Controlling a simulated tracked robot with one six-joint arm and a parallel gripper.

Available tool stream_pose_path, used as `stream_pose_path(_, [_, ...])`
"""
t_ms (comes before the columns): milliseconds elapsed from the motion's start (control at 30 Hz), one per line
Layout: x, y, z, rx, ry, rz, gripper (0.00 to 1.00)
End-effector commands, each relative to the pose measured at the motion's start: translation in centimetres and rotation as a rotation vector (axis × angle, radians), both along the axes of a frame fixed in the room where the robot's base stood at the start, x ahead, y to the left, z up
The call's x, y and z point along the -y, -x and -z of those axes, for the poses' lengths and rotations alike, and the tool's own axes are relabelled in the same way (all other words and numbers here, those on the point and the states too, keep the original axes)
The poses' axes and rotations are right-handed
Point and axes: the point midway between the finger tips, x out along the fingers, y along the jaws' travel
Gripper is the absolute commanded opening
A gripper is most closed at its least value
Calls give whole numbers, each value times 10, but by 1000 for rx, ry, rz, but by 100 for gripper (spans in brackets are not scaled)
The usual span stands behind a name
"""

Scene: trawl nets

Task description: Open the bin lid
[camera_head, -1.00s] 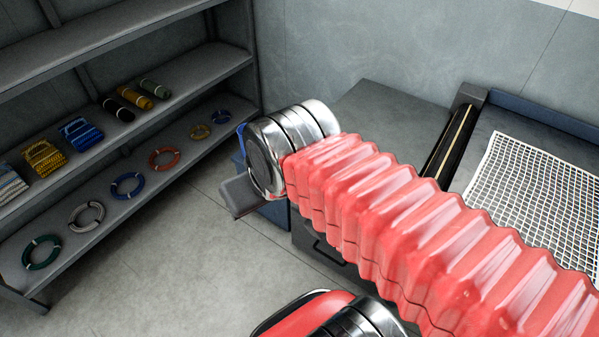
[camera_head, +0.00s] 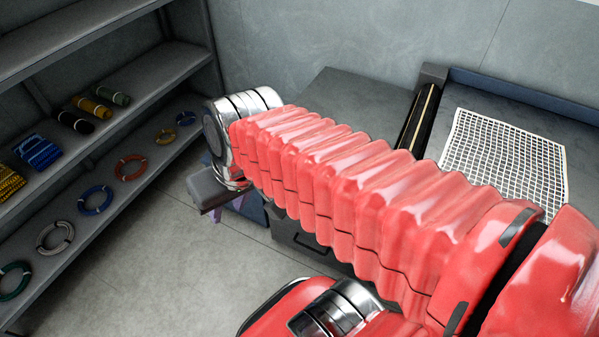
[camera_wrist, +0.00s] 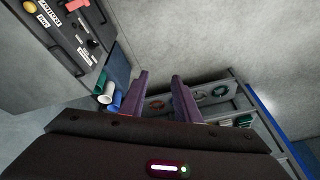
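A dark blue bin (camera_head: 252,208) stands on the floor beside the grey cabinet, mostly hidden behind my red arm. In the wrist view a dark blue panel (camera_wrist: 118,66), which looks like part of it, shows left of my fingers. Green, white and blue rolled pieces (camera_wrist: 106,96) are beside that panel. I cannot tell the lid apart. My gripper (camera_wrist: 160,75) has two purple fingers spread apart with nothing between them. In the head view bits of the purple fingers (camera_head: 236,201) show by the bin, below the metal joint.
A grey shelf unit (camera_head: 135,115) with rope coils and rolls stands at the left. The grey cabinet (camera_head: 350,97) and a table with a white net (camera_head: 505,160) are at the right. A control panel (camera_wrist: 70,35) is near my fingers. Floor between shelf and cabinet is clear.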

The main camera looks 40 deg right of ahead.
Motion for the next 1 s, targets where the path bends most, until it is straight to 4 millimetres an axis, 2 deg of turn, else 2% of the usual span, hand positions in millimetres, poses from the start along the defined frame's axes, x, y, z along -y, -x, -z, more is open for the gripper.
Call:
stream_pose_path(200, [6, -4, 34, -142, -158, 89, 29])
stream_pose_path(633, [21, -24, 81, -281, -531, 283, 29])
stream_pose_path(867, [40, -40, 100, -284, -745, 406, 29])
stream_pose_path(1000, [57, -51, 111, -258, -873, 488, 29])
